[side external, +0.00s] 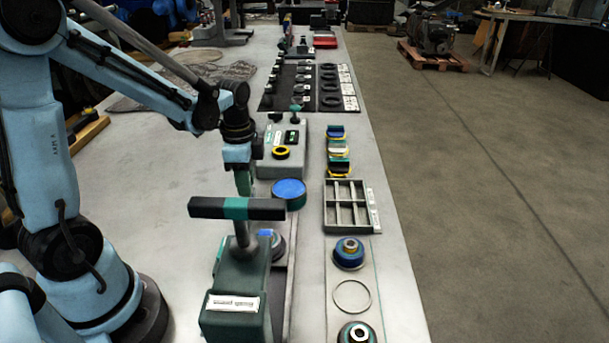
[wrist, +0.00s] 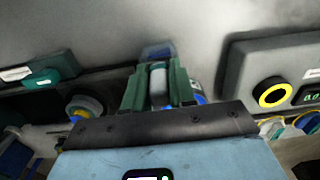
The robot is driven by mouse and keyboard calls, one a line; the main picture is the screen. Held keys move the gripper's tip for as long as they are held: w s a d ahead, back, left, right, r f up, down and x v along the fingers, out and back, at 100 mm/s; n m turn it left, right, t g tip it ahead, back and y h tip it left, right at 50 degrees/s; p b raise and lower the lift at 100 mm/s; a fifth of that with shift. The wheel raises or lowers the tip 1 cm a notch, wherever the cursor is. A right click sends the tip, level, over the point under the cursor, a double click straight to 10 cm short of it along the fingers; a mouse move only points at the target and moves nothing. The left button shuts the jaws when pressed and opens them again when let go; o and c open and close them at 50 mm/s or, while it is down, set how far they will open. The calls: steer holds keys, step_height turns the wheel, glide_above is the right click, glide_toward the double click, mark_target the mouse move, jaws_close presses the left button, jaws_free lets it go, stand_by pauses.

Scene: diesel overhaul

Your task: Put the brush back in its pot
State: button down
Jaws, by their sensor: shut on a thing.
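My gripper (side external: 243,183) has green fingers pointing down above the bench, left of a round blue-topped container (side external: 289,190). In the wrist view my gripper (wrist: 158,84) is shut on a pale grey piece, which seems to be the brush (wrist: 158,80); only a short part shows between the fingers. In the side view the brush is hidden by the fingers and the press handle. A little blue shows beside the fingers in the wrist view. I cannot tell for sure which container is the brush pot.
A dark green press (side external: 237,290) with a wide bar handle stands in front of my gripper. A grey control box (side external: 283,155) with a yellow-ringed button stands behind. A divided tray (side external: 346,205) and blue round parts (side external: 349,254) line the right edge.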

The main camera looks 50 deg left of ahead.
steer(key=shift+f, duration=0.15)
steer(key=c, duration=0.6)
jaws_free()
steer(key=shift+r, duration=3.5)
steer(key=shift+r, duration=2)
